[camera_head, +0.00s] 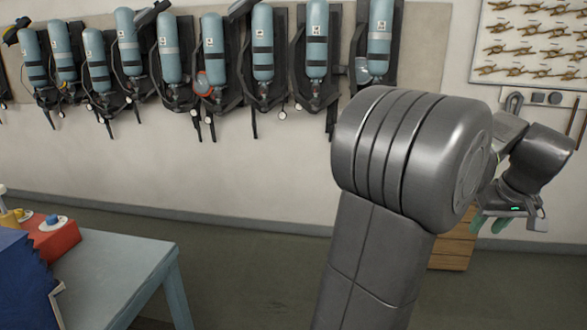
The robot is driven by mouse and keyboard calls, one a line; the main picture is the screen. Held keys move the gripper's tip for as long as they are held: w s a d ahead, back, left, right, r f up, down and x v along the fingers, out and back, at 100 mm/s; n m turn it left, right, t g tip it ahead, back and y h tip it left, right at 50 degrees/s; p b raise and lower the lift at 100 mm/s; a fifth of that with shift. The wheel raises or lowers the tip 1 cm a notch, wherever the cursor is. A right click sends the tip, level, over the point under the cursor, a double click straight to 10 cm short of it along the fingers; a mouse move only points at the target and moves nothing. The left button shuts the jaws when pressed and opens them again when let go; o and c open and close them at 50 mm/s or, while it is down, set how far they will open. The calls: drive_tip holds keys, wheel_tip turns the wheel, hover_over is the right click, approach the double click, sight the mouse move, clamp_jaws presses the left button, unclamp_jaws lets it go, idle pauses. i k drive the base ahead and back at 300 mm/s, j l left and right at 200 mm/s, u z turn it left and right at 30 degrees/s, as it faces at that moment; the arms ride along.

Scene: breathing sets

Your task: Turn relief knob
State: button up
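No label in view tells me which part is the relief knob. A blue knob (52,219) on a white disc sits on top of a red block (55,242) at the left. Yellow fittings (13,217) show beside it at the picture's edge. My gripper (489,226) is far to the right, beyond my arm's big grey joint, pointing down with greenish fingers. The fingers look apart with nothing between them. It is well away from the knob and touches nothing that I can see.
Several cylinder sets (262,45) hang on the wall. A tool board (530,45) is at upper right. A wooden crate (452,248) stands behind my arm. Floor between table and arm is clear.

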sight(50, 219)
drive_tip(key=i+u, duration=0.2)
drive_tip(key=u, duration=0.25)
drive_tip(key=i+u, duration=0.2)
drive_tip(key=u, duration=0.25)
drive_tip(key=i+l+u, duration=0.15)
drive_tip(key=u, duration=0.3)
drive_tip(key=i+l+u, duration=0.2)
drive_tip(key=u, duration=0.2)
drive_tip(key=i+u, duration=0.2)
drive_tip(key=u, duration=0.3)
drive_tip(key=i+l+u, duration=0.15)
drive_tip(key=u, duration=0.3)
drive_tip(key=i+l+u, duration=0.2)
drive_tip(key=u, duration=0.3)
drive_tip(key=i+l+u, duration=0.1)
drive_tip(key=l+u, duration=0.15)
drive_tip(key=u, duration=0.25)
